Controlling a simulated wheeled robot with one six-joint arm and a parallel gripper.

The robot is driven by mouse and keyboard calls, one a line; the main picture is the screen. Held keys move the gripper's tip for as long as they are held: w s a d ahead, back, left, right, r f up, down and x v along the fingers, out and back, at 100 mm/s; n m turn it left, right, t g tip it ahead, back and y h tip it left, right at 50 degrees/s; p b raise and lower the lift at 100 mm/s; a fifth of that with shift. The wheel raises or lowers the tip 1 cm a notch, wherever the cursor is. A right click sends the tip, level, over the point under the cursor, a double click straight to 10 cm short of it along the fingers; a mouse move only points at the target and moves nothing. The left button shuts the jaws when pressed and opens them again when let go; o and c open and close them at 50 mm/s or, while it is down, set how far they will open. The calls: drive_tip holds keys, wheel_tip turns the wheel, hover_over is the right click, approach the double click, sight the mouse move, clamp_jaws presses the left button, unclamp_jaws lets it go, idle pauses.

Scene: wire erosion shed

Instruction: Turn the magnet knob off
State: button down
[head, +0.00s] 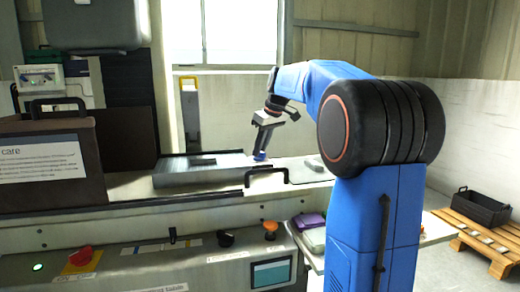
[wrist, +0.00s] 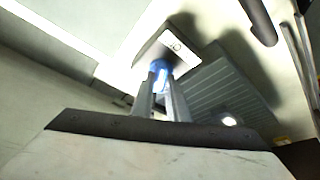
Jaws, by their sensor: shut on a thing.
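The magnet knob is a small blue part (wrist: 158,67) between my fingertips in the wrist view, beside a white label plate (wrist: 176,46) with small dark marks. The marks are too small to read surely. My gripper (wrist: 161,88) is shut on the knob. In the head view my gripper (head: 261,151) points down at the right end of a flat grey block (head: 195,177), and a bit of blue shows at its tip. The ribbed grey top (wrist: 222,90) of a block lies beside the knob in the wrist view. The fingers hide part of the knob, and its turn angle is unclear.
A black handle (head: 267,171) stands at the front edge close to my gripper. A brown panel with a sign (head: 45,165) stands left. The control panel (head: 150,270) below has a red rotary switch (head: 81,258) and a screen. A black crate (head: 482,207) sits on a pallet at right.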

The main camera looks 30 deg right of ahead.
drive_tip(key=shift+d+n+y, duration=0.1)
drive_tip(key=shift+n+y, duration=0.4)
drive_tip(key=shift+n, duration=0.7)
drive_tip(key=shift+g, duration=0.3)
drive_tip(key=c, duration=1.7)
unclamp_jaws()
drive_tip(key=v, duration=1.7)
drive_tip(key=shift+s+r, duration=0.1)
drive_tip(key=shift+r, duration=0.05)
